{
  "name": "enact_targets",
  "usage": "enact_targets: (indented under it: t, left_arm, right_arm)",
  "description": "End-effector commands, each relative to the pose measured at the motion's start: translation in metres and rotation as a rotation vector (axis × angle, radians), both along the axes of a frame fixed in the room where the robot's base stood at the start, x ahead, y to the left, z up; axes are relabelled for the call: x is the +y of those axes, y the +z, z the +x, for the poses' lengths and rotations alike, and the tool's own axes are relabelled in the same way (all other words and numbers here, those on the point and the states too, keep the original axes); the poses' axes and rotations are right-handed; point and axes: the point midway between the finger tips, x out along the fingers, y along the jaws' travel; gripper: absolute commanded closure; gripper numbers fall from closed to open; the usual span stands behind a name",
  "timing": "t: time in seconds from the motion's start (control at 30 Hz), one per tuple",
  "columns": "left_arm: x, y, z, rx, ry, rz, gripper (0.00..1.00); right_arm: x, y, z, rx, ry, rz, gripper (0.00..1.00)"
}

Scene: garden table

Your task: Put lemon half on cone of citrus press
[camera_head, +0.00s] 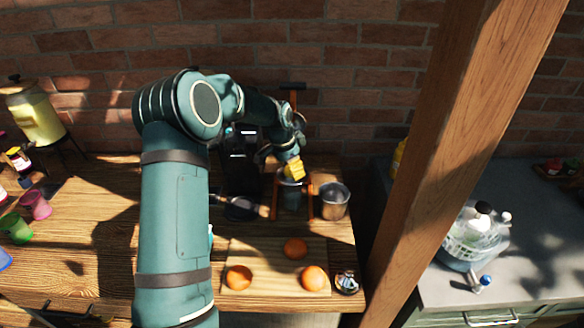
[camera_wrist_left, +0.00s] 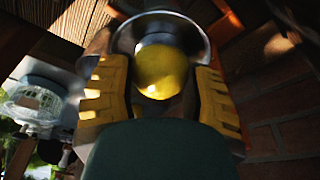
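The lemon half (camera_wrist_left: 162,70) shows its rounded yellow side in the left wrist view, between my left gripper's yellow fingers (camera_wrist_left: 163,92). A thin dark gap shows on each side of it, so the fingers look open around it. Beyond it is the round metal bowl of the citrus press (camera_wrist_left: 203,45), with a grey part, perhaps the cone, partly hidden by the lemon. I cannot tell whether the lemon touches it. In the head view my left gripper (camera_head: 293,169) points down over the citrus press (camera_head: 274,200) between its upright posts; the lemon is not distinct there. My right gripper is not in view.
A metal cup (camera_head: 334,201) stands right of the press, and a dark bottle (camera_head: 238,203) lies to its left. In front is a cutting board (camera_head: 262,255) with three orange fruits. A brick wall (camera_head: 340,85) is behind, and a wooden post (camera_head: 455,130) rises at the right.

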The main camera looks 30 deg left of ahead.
Motion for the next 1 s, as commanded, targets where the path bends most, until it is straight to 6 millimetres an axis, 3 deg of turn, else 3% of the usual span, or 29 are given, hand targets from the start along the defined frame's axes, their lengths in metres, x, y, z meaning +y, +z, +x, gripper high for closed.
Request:
enact_targets:
  t: [0.47, 1.0]
  left_arm:
    - [0.000, 0.006, 0.000, 0.000, 0.000, 0.000, 0.27]
    - [0.012, 0.100, -0.020, -0.003, 0.000, 0.001, 0.27]
  right_arm:
    - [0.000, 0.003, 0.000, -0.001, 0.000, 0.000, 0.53]
    - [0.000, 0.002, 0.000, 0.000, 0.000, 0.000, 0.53]
